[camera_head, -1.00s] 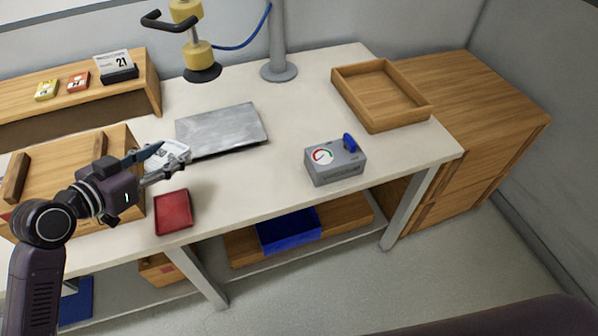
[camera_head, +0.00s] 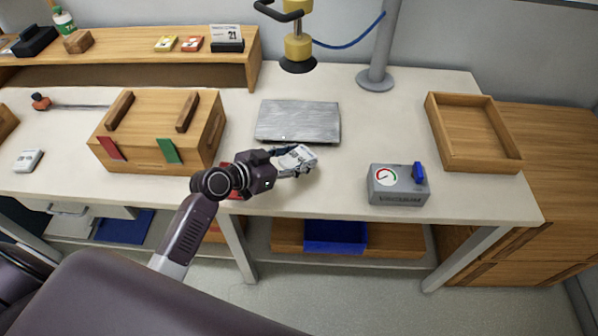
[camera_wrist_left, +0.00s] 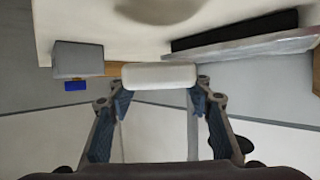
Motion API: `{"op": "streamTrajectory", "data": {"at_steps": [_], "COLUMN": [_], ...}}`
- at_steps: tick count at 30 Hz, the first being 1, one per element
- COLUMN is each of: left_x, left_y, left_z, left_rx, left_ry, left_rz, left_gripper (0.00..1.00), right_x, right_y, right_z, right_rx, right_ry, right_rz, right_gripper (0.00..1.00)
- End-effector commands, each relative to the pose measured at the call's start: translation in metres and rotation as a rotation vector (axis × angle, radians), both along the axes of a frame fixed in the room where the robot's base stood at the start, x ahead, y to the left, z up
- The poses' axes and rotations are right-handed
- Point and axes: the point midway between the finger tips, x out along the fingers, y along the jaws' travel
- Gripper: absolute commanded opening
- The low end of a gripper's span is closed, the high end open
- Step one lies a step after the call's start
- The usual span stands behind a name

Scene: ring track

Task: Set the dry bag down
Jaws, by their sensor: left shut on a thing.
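The dry bag appears to be the small white packet (camera_head: 298,157) with dark print. My left gripper (camera_head: 290,163) is shut on it and holds it just in front of the metal plate (camera_head: 298,121). Whether the packet touches the table is unclear. In the left wrist view the white packet (camera_wrist_left: 160,75) sits between the two fingertips (camera_wrist_left: 160,95). My right gripper is in neither view.
A red tray (camera_head: 235,193) is mostly hidden behind my left gripper. A grey vacuum box (camera_head: 398,190) stands right, a wooden tray (camera_head: 440,125) at the far right. A wooden case (camera_head: 140,150) stands left, with another white packet (camera_head: 27,160) beyond it.

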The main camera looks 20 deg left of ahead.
Motion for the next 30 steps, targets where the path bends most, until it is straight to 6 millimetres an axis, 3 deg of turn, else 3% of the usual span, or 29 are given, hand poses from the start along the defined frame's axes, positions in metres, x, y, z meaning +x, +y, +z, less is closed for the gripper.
{"op": "streamTrajectory", "data": {"at_steps": [3, 8, 15, 29, 30], "left_x": [0.000, 0.000, 0.000, 0.000, 0.000], "left_y": [0.000, 0.000, 0.000, 0.000, 0.000], "left_z": [-0.020, -0.032, -0.064, -0.071, -0.070], "left_rx": [-0.003, -0.001, -0.001, 0.000, 0.000], "left_ry": [0.000, -0.001, -0.001, -0.002, -0.002], "left_rz": [0.002, 0.001, 0.001, 0.001, 0.001], "left_gripper": [0.23, 0.23, 0.23, 0.23, 0.49], "right_x": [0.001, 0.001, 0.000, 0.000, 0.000], "right_y": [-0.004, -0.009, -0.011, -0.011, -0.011], "right_z": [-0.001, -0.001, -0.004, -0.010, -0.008], "right_rx": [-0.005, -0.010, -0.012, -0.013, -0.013], "right_ry": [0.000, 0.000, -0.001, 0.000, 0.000], "right_rz": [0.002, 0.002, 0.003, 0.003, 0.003], "right_gripper": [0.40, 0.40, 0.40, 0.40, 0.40]}}
